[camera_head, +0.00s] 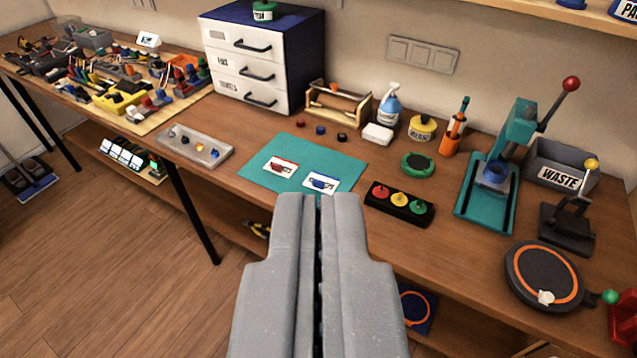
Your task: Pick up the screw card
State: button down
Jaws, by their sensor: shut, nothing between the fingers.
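Two small white cards lie on a teal mat (345,160) on the workbench. The left card (281,167) has a red edge and a dark picture. The right card (321,183) has a blue edge and a blue and dark picture. The print is too small to tell which of them is the screw card. My gripper (318,197) is shut and empty.
A black box with red, yellow and green buttons (399,204) stands right of the mat. A grey tray (195,147) is to the left. A drawer cabinet (250,58), small coloured pieces and a spray bottle (389,104) are behind. A teal press (487,185) stands further right.

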aim_at(322, 179)
jog(key=u, duration=0.85)
jog(key=i, duration=1.45)
jog(key=u, duration=2.75)
jog(key=i, duration=0.65)
jog(key=z, duration=0.9)
